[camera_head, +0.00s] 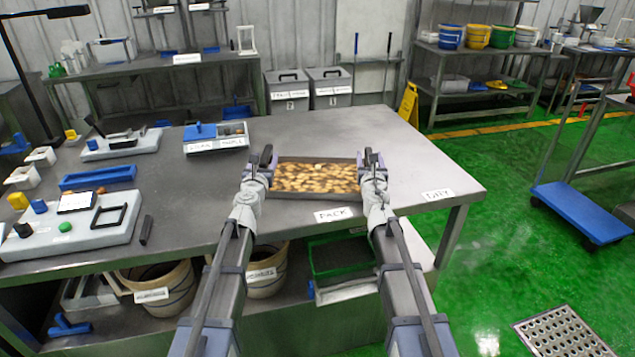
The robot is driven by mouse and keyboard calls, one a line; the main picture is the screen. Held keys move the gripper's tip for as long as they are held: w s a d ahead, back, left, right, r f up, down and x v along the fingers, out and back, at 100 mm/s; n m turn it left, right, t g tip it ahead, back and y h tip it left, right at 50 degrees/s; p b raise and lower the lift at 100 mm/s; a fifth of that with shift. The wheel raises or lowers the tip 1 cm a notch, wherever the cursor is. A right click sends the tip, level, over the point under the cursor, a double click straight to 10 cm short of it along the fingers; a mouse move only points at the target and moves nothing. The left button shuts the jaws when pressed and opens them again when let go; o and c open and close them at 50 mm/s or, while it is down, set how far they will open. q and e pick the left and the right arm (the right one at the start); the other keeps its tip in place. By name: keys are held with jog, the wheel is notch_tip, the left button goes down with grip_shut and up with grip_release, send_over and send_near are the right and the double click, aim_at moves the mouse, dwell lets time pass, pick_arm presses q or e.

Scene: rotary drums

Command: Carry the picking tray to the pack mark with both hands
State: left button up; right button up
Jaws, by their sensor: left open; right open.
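The picking tray (308,194) is a shallow dark metal tray filled with brown and tan pieces. It rests on the grey metal table between my two grippers. My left gripper (262,158) is open at the tray's left end. My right gripper (371,160) is open at the tray's right end. I cannot tell whether either one's fingers straddle the tray's end walls or touch them.
A second label (438,195) lies near the table's right edge. The table behind and right of the tray is clear. Buckets (262,270) stand on the lower shelf.

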pick_arm(q)
jog(key=s, duration=0.8)
jog(key=s+a, duration=0.1)
jog(key=s, duration=0.3)
pick_arm(e)
jog(key=s, duration=0.8)
jog(key=s+a, duration=0.1)
jog(key=s, duration=0.3)
